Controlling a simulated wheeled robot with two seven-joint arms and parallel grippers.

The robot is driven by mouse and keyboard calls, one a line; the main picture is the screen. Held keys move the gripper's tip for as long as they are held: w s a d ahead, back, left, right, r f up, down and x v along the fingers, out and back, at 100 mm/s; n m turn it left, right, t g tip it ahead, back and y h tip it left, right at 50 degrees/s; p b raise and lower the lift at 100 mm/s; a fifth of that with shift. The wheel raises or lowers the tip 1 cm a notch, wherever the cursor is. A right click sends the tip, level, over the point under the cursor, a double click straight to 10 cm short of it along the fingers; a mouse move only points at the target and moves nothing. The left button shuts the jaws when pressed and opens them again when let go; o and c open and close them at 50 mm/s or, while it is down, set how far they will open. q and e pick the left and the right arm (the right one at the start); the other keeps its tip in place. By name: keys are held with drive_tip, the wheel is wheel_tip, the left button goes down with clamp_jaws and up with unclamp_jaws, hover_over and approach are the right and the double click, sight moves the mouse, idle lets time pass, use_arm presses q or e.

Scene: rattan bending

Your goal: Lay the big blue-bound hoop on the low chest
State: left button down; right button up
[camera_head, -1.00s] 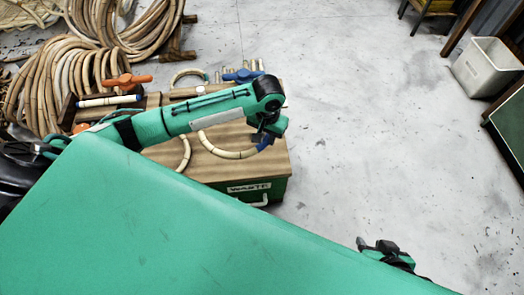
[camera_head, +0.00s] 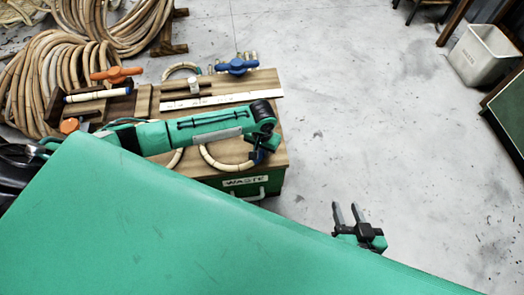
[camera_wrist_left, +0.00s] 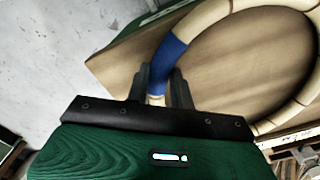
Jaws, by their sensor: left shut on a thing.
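The low chest is green with a wooden top (camera_head: 270,98) and a WASTE label (camera_head: 245,181) on its front. The pale rattan hoop (camera_head: 225,164) with blue binding is at the chest's right front, partly hidden by my arm. My left gripper (camera_head: 260,158) is shut on it. In the left wrist view the fingers (camera_wrist_left: 163,88) straddle the hoop (camera_wrist_left: 220,12) beside its blue binding (camera_wrist_left: 170,56), over the wooden top. I cannot tell whether the hoop touches the wood. My right gripper (camera_head: 347,212) is open and empty, over the floor right of the chest.
A smaller ring piece (camera_head: 176,158) shows left of the hoop, and another ring (camera_head: 172,70) lies behind. A white ruler (camera_head: 220,100), a blue clamp (camera_head: 237,66) and an orange clamp (camera_head: 117,75) are nearby. Rattan coils (camera_head: 50,85) stand left. The floor right is clear up to a white bin (camera_head: 483,55).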

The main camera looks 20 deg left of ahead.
use_arm(q)
drive_tip(key=shift+f, duration=0.15)
drive_tip(key=c, duration=1.2)
unclamp_jaws()
